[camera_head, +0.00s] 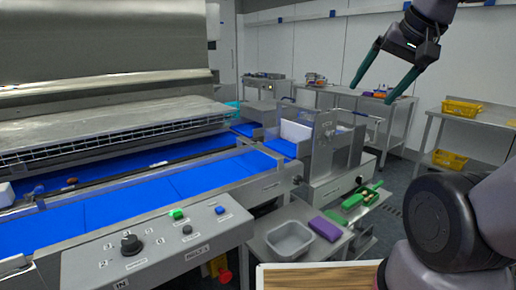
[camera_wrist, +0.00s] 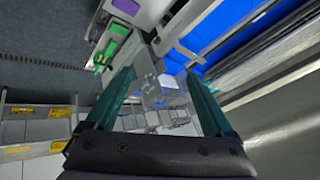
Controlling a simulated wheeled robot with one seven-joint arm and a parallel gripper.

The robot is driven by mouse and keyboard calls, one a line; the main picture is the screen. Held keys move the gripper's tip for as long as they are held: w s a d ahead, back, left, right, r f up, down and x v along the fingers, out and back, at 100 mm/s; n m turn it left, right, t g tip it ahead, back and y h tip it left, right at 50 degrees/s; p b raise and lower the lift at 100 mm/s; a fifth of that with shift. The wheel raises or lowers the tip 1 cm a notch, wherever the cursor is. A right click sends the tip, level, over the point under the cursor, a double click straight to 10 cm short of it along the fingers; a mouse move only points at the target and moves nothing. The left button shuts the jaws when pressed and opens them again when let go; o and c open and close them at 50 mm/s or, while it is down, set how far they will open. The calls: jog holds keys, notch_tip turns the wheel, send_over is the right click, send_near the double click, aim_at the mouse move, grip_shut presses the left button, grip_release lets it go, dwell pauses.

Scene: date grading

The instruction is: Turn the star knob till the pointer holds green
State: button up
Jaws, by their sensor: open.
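My gripper (camera_head: 371,94) is open and empty, raised in the air at the upper right, well above the side tables. Its two green fingers are spread apart; they also show in the wrist view (camera_wrist: 160,73), with nothing between them. A large black knob (camera_head: 131,244) sits on the grey control panel (camera_head: 160,248) at the lower left, far from my gripper. A small dark knob (camera_head: 359,180) is on the grey housing at the conveyor's end. I cannot tell which is the star knob. No pointer or green band can be made out.
The blue conveyor (camera_head: 130,198) runs across the left. A grey tub (camera_head: 290,240) and a purple block (camera_head: 326,229) sit on a low table. Yellow trays (camera_head: 462,108) stand at right.

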jog(key=w+a+f+m+g+y, duration=0.35)
jog(key=w+a+f+y, duration=0.2)
jog(key=w+f, duration=0.35)
jog(key=w+a+f+m+g+y, duration=0.3)
jog(key=w+a+f+m+y, duration=0.15)
jog(key=w+f+y, duration=0.45)
jog(key=w+d+f+m+t, duration=0.3)
jog(key=w+f+m+t, duration=0.35)
jog(key=w+f, duration=0.35)
jog(key=m+t+h, duration=0.6)
jog(key=m+t, duration=0.1)
jog(key=m, duration=0.1)
send_near(300, 181)
jog(key=x, duration=0.8)
jog(key=shift+w+a+r, duration=0.1)
jog(key=shift+w+a, duration=0.05)
jog(key=shift+a, duration=0.15)
